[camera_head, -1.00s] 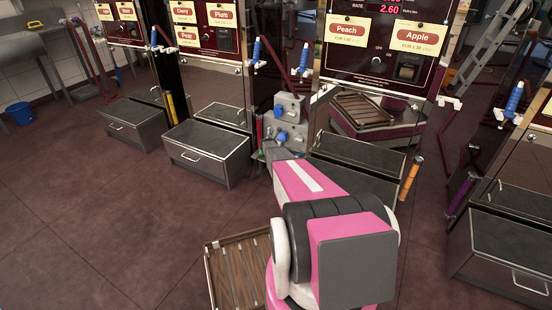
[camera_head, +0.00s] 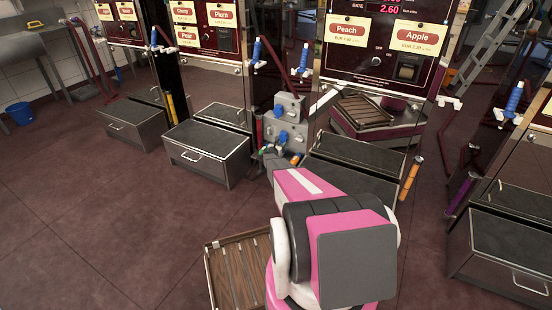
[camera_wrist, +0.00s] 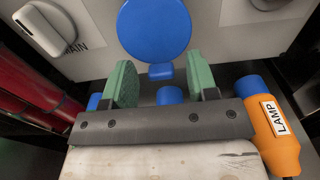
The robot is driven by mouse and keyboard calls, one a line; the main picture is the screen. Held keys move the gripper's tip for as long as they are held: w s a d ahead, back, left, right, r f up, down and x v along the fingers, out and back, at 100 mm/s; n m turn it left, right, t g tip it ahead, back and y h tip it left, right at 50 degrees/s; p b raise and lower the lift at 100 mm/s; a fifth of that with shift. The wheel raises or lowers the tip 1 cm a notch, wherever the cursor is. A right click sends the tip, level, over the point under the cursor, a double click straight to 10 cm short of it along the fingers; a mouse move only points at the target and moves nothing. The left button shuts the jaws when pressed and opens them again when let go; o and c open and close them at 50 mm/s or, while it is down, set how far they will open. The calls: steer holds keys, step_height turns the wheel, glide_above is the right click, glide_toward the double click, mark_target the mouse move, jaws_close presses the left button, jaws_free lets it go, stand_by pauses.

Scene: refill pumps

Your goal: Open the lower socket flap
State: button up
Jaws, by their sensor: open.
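The grey socket panel (camera_head: 290,107) stands between two pump cabinets in the head view, with blue round parts on its front. In the wrist view a round blue flap (camera_wrist: 154,28) fills the top middle and is shut flat against the grey panel. A small blue tab (camera_wrist: 160,72) sits at its lower edge. My gripper (camera_wrist: 161,62) is open, its two green fingers pointing at the panel on either side of the tab, with nothing visibly held. Whether the fingers touch the flap I cannot tell. In the head view the gripper is small and partly hidden by my arm.
A white switch (camera_wrist: 45,28) marked MAIN is at the upper left in the wrist view. An orange plug (camera_wrist: 274,135) labelled LAMP lies close to the right of my gripper. Red tubing (camera_wrist: 35,85) runs at left. A wooden crate (camera_head: 238,272) stands on the floor.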

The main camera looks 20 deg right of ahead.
steer(key=shift+s+a, duration=0.15)
steer(key=v, duration=1)
steer(key=s+a+r+m+g+y, duration=0.1)
steer(key=s+a+r+m+g, duration=0.1)
steer(key=s+r+m, duration=0.3)
steer(key=s+a+r+m+g, duration=0.2)
steer(key=s+r+m+g, duration=0.2)
steer(key=s, duration=0.8)
steer(key=s+a+r+m+g+y, duration=0.1)
steer(key=s+a+r+m+g, duration=0.1)
steer(key=s+r+m, duration=0.6)
steer(key=shift+s+a+g+y, duration=0.3)
steer(key=shift+s+a+g, duration=0.1)
steer(key=shift+g, duration=0.3)
steer(key=shift+w+f, duration=0.1)
